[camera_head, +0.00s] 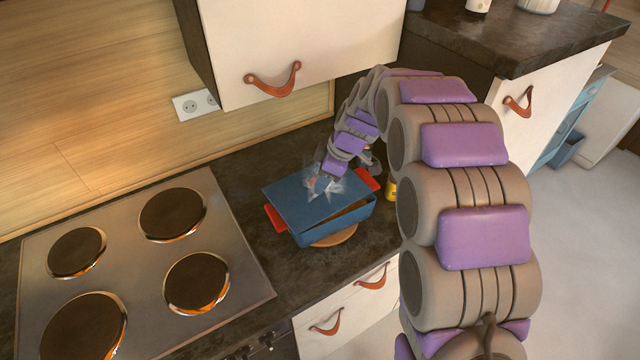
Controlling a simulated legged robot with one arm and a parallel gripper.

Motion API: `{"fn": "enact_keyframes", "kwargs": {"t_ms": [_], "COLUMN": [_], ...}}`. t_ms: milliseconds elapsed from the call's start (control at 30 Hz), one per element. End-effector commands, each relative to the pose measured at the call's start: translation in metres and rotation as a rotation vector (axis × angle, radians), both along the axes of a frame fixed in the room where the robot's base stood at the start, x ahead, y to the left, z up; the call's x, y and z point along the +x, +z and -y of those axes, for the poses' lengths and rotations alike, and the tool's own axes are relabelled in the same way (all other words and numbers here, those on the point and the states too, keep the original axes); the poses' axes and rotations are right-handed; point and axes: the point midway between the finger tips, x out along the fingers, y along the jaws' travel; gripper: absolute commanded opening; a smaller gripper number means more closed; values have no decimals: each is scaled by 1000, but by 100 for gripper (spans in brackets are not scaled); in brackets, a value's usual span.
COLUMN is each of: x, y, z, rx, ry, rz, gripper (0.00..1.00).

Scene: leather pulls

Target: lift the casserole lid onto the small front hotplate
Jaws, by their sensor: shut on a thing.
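The blue casserole (318,234) has red handles and stands on the worktop to the right of the hob. Its flat blue lid (292,204) lies over it, slightly askew, with a dark gap along the front right rim. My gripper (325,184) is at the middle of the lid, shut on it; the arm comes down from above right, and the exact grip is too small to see. The small front hotplate (197,282) is at the hob's right front and is bare.
The other hotplates (172,214) on the hob (140,268) are also bare. A round wooden board (337,238) lies under the casserole. A yellow item (390,190) stands to its right, partly behind my arm. A white cupboard (300,45) hangs above the worktop.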

Motion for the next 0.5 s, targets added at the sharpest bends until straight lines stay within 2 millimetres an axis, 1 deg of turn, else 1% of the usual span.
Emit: {"fn": "enact_keyframes", "kwargs": {"t_ms": [67,167,433,500], "x": [-1,-1,-1,-6], "y": [0,6,36,37], "z": [2,2,1,1], "rx": [-3,-3,-1,-2], "ry": [0,-1,-1,-1], "rz": [-5,-3,2,0], "gripper": [0,0,0,0]}}
